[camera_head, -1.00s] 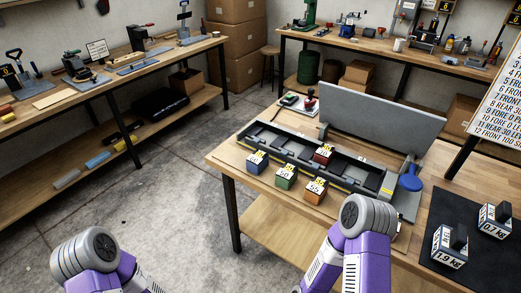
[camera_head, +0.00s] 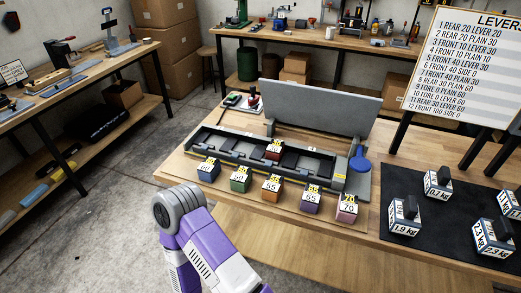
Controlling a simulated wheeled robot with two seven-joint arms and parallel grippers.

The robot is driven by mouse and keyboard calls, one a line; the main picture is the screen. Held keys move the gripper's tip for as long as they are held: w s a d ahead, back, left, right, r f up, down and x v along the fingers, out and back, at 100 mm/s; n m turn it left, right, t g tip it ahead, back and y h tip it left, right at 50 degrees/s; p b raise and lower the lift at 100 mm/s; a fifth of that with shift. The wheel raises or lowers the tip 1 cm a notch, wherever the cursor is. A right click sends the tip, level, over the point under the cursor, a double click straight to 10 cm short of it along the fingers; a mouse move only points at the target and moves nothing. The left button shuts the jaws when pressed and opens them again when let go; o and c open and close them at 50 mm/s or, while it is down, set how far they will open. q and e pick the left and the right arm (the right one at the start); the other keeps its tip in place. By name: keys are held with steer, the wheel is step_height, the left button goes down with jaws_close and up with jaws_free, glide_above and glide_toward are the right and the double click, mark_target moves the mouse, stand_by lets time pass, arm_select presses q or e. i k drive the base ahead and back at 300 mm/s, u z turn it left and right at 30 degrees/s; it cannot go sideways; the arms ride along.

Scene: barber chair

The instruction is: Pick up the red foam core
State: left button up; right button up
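The red foam core (camera_head: 274,150) is a small block with a yellow-and-white number label. It sits in the long dark tray (camera_head: 190,138) on the wooden bench, near the tray's middle. A row of labelled blocks stands in front of the tray: blue (camera_head: 208,168), green (camera_head: 240,180), orange (camera_head: 271,190), purple (camera_head: 311,200) and pink (camera_head: 347,208). One purple-and-white arm of mine shows at the bottom, with a grey joint to the left of the bench. Neither gripper's fingers are in view.
Weights marked in kg stand on a black mat (camera_head: 440,235) at right. A lettered board (camera_head: 462,65) stands behind. Open floor lies left of the bench.

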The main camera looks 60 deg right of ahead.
mark_target(275, 151)
steer(key=i, duration=2.25)
steer(key=z, duration=2.8)
